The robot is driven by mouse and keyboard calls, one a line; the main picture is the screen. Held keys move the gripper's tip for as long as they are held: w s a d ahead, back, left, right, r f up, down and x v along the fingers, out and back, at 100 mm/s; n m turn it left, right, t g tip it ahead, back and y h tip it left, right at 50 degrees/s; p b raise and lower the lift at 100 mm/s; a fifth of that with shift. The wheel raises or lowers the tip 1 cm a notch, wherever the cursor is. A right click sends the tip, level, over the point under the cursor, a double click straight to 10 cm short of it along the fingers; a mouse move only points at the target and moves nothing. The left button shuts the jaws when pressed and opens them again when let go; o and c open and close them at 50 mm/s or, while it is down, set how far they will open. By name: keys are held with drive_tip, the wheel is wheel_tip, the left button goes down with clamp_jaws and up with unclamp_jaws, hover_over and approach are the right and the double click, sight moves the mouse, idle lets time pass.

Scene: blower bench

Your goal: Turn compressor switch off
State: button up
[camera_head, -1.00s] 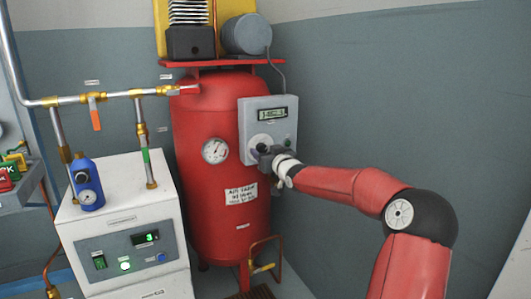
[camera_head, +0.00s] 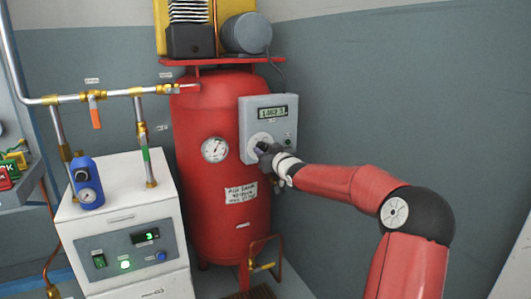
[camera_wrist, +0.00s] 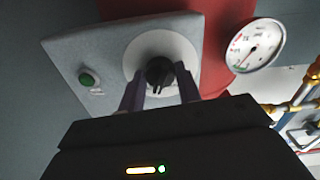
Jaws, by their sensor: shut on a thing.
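The compressor switch is a black rotary knob (camera_wrist: 159,72) on a round white plate (camera_wrist: 133,63). It sits on the grey control box (camera_head: 285,103) fixed to the red compressor tank (camera_head: 195,130). In the wrist view my gripper (camera_wrist: 160,90) has one finger on each side of the knob and is shut on it. In the head view my gripper (camera_head: 266,152) covers most of the knob at the box's lower left. The knob's exact setting is hard to read.
A green button (camera_wrist: 88,78) is on the box beside the knob. A display (camera_head: 272,113) is lit above it. A pressure gauge (camera_head: 215,150) is on the tank to the left. A white dryer cabinet (camera_head: 120,215) and pipes stand further left. The right wall is clear.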

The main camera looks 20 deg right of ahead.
drive_tip(key=n+b, duration=0.2)
drive_tip(key=n, duration=0.3)
drive_tip(key=n+b, duration=0.2)
drive_tip(key=n, duration=0.3)
drive_tip(key=shift+n, duration=0.3)
drive_tip(key=shift+r, duration=0.1)
idle(0.3)
drive_tip(key=o, duration=1)
drive_tip(key=shift+c, duration=0.2)
drive_tip(key=s, duration=0.7)
drive_tip(key=shift+s+d+b, duration=0.2)
drive_tip(key=shift+s+b, duration=0.15)
drive_tip(key=shift+s, duration=0.05)
